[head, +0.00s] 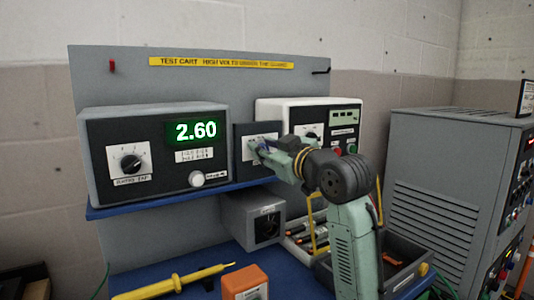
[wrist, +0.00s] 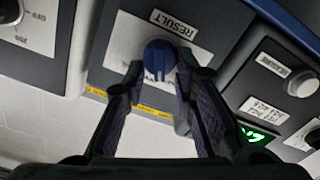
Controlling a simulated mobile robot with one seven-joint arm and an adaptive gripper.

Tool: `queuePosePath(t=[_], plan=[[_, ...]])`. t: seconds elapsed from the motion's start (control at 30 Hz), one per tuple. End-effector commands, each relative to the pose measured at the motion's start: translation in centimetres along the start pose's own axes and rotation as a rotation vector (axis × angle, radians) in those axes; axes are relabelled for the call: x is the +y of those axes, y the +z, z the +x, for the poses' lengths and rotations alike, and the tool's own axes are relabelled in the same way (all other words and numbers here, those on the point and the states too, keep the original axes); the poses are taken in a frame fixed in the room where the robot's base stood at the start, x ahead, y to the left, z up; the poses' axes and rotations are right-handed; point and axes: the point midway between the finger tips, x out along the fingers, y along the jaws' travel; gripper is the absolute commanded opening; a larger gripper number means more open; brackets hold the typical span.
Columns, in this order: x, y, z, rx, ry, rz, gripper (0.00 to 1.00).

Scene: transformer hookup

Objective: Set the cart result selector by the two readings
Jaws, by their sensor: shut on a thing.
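The result selector is a round blue knob (wrist: 158,58) on a panel plate labelled RESULT, which appears upside down in the wrist view. My gripper (wrist: 160,78) is shut on this knob, one finger on each side; a pale mark shows on the knob's lower part in that view. In the head view my gripper (head: 262,150) is at the small dark selector panel (head: 243,168), largely covering the knob. The left meter (head: 152,155) has a green display (head: 196,131) reading 2.60. The white instrument (head: 275,110) at right has a small display (head: 344,115), too small to read.
The left meter has a black rotary knob (head: 131,162) and a white button (head: 196,179). A blue shelf (head: 150,203) carries the instruments. Below are a yellow probe (head: 175,283), an orange device (head: 245,282) and a dark tray (head: 405,262). A grey cabinet (head: 440,190) stands at right.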

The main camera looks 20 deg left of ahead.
Motion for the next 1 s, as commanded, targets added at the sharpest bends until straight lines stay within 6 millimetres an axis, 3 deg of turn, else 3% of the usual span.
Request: queuePosePath(t=[0.5, 1.0], plan=[[-0.31, 0.04, -0.03, 0.002, 0.003, -0.321, 0.00], [-0.33, -0.05, -0.04, 0.003, 0.004, -0.374, 0.00]])
